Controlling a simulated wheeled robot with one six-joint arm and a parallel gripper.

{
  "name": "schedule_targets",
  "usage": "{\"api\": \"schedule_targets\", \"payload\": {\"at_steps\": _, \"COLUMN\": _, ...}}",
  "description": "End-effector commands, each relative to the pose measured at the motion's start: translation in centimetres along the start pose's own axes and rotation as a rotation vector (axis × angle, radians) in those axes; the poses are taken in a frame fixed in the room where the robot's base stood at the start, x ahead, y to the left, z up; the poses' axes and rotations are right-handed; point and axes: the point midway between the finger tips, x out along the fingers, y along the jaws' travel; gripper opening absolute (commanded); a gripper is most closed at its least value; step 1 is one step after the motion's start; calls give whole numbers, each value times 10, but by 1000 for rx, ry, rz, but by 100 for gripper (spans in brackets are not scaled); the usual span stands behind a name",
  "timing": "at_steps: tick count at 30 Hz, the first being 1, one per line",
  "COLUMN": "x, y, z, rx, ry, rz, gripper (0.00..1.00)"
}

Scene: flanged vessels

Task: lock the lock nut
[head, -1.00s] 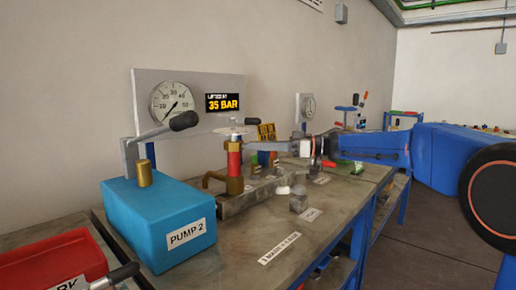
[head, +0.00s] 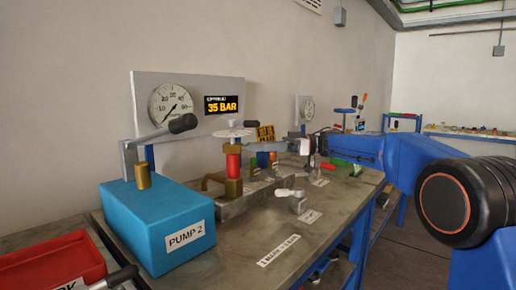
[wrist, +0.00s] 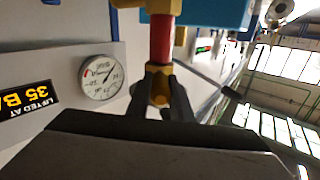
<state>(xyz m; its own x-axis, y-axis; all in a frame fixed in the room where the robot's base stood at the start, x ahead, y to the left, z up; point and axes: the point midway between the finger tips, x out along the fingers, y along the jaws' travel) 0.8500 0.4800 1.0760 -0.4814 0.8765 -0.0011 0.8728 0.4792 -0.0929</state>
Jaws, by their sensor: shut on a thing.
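The brass lock nut (wrist: 159,92) sits at the end of a red valve body (wrist: 161,40) in the wrist view, which is upside down. My gripper (wrist: 159,84) is shut on it, one dark finger on each side. In the head view the valve (head: 233,163) stands upright on the bench, red above a brass base. My arm reaches in from the right at the height of the valve's top. The nut and fingertips are too small there to make out clearly.
A blue pump box (head: 155,225) stands left of the valve. A round gauge (head: 171,104) and a display reading 35 BAR (head: 221,104) are on the panel behind. The bench front (head: 250,240) is mostly clear.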

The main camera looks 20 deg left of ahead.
Motion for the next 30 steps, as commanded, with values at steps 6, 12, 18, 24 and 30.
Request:
{"api": "schedule_targets", "payload": {"at_steps": 6, "x": 0, "y": 1, "z": -2, "rx": -3, "ry": 3, "rz": 4, "gripper": 38}}
{"api": "schedule_targets", "payload": {"at_steps": 12, "x": 0, "y": 0, "z": -2, "rx": -2, "ry": 2, "rz": 3, "gripper": 38}}
{"api": "schedule_targets", "payload": {"at_steps": 18, "x": -12, "y": 1, "z": -1, "rx": -2, "ry": 2, "rz": 4, "gripper": 38}}
{"api": "schedule_targets", "payload": {"at_steps": 24, "x": -48, "y": 1, "z": -1, "rx": -2, "ry": 2, "rz": 6, "gripper": 38}}
{"api": "schedule_targets", "payload": {"at_steps": 30, "x": -88, "y": 1, "z": -1, "rx": -2, "ry": 2, "rz": 5, "gripper": 38}}
